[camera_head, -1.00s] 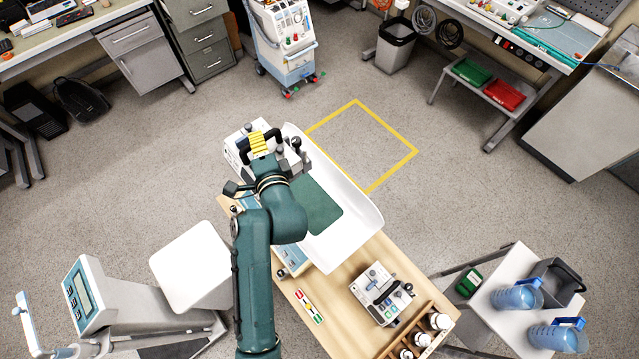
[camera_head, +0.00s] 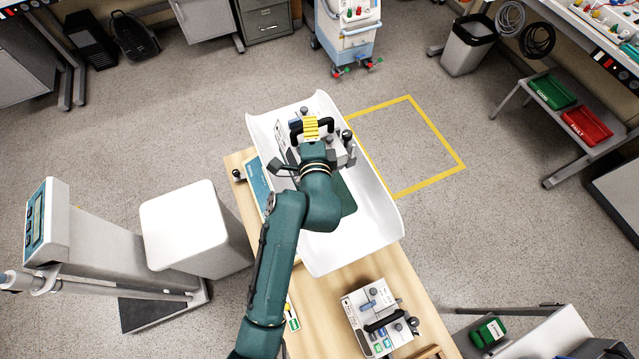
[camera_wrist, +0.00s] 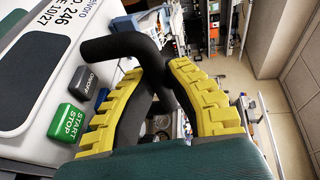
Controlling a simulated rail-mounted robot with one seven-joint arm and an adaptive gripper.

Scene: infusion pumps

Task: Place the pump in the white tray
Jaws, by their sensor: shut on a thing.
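The pump (camera_head: 342,154) is a white and grey box with knobs and a black carry handle. My gripper (camera_head: 311,128) is shut on that handle, seen in the head view. The wrist view shows the yellow finger pads of my gripper (camera_wrist: 160,88) around the black handle (camera_wrist: 118,47), beside the pump's white panel (camera_wrist: 98,28) with green and grey buttons. The pump is over the far half of the white tray (camera_head: 375,222); I cannot tell whether it touches the tray floor. My arm hides part of the pump and tray.
The tray lies on a wooden table (camera_head: 385,268). A second similar pump (camera_head: 372,310) stands on the table's near part. A scale with a white seat-like block (camera_head: 185,225) stands left. A yellow floor square (camera_head: 437,181) lies right of the tray, with free floor around it.

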